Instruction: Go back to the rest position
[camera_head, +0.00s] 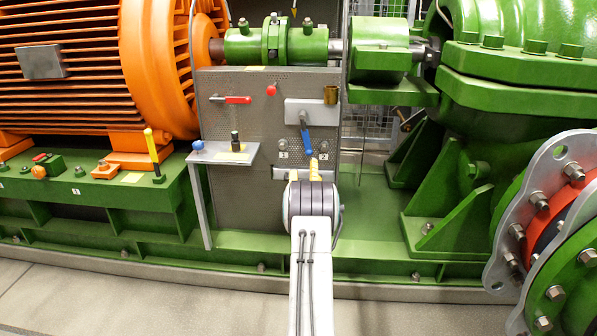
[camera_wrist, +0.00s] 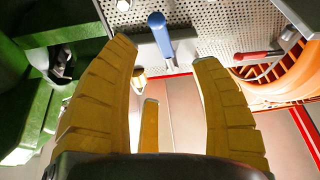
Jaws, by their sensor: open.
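My gripper (camera_head: 316,170) is in front of the grey perforated panel, low and right of its middle, at the end of my white arm. In the wrist view its yellow fingers (camera_wrist: 166,52) are spread apart, with nothing between them.
An orange motor (camera_head: 150,60) stands left, with a yellow lever (camera_head: 152,148). Green pump casing (camera_head: 520,80) stands right. The floor (camera_head: 90,300) in front is clear.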

